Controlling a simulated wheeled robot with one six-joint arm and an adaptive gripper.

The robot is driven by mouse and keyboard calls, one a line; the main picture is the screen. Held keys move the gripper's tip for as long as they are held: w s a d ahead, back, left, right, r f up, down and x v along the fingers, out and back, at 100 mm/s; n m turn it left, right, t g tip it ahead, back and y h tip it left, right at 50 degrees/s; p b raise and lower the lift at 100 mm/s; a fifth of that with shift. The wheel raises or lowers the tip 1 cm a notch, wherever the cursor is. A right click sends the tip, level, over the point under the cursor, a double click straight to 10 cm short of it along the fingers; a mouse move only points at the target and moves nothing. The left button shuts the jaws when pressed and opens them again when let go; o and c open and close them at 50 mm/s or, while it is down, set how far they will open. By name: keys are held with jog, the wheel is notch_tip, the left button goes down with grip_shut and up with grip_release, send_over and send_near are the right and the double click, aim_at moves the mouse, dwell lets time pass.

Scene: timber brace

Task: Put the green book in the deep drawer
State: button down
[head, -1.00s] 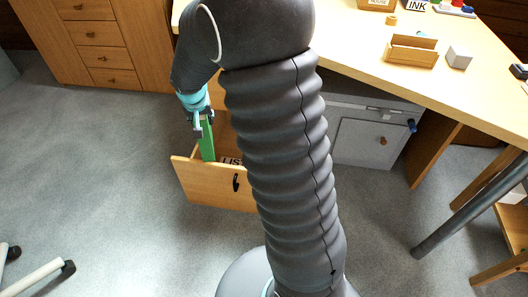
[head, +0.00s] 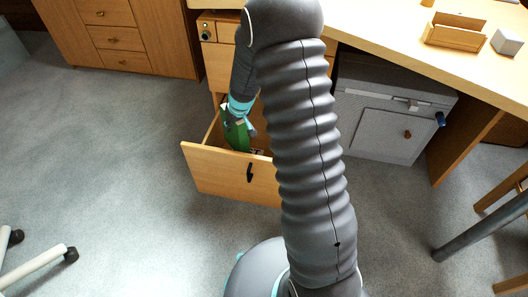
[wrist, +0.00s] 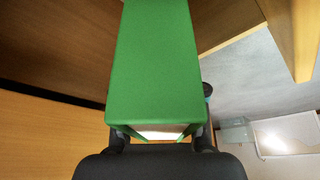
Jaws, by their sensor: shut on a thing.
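The green book (head: 236,136) hangs from my gripper (head: 237,112), inside the opening of the deep drawer (head: 225,175) in the head view. The drawer is pulled out below the desk, its wooden front and dark handle facing me. In the wrist view the book (wrist: 155,65) fills the middle, its cover towards the camera, and my gripper (wrist: 160,138) is shut on its near end. The book's lower end is hidden behind the drawer front, so I cannot tell whether it touches the drawer floor. My arm hides the drawer's right part.
The desk top (head: 375,42) overhangs on the right, with a wooden tray (head: 455,33) on it. A grey cabinet (head: 385,125) stands under it. A wooden drawer unit (head: 120,38) is at the back left. The floor left of the open drawer is clear.

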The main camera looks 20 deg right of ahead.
notch_tip(320, 180, down, 13)
jog(key=w+d+n+y+b, duration=0.1)
jog(key=w+d+n+b, duration=0.1)
jog(key=w+n+b, duration=0.15)
jog(key=s+d+f, duration=0.3)
jog(key=s+d, duration=0.8)
jog(key=d, duration=0.3)
jog(key=shift+d+f+g+b, duration=0.3)
jog(key=shift+d+f+b, duration=0.05)
jog(key=shift+d, duration=0.05)
jog(key=shift+f+n, duration=0.15)
jog(key=shift+n, duration=0.2)
jog(key=c, duration=0.7)
grip_release()
jog(key=shift+s, duration=0.1)
jog(key=shift+o, duration=0.2)
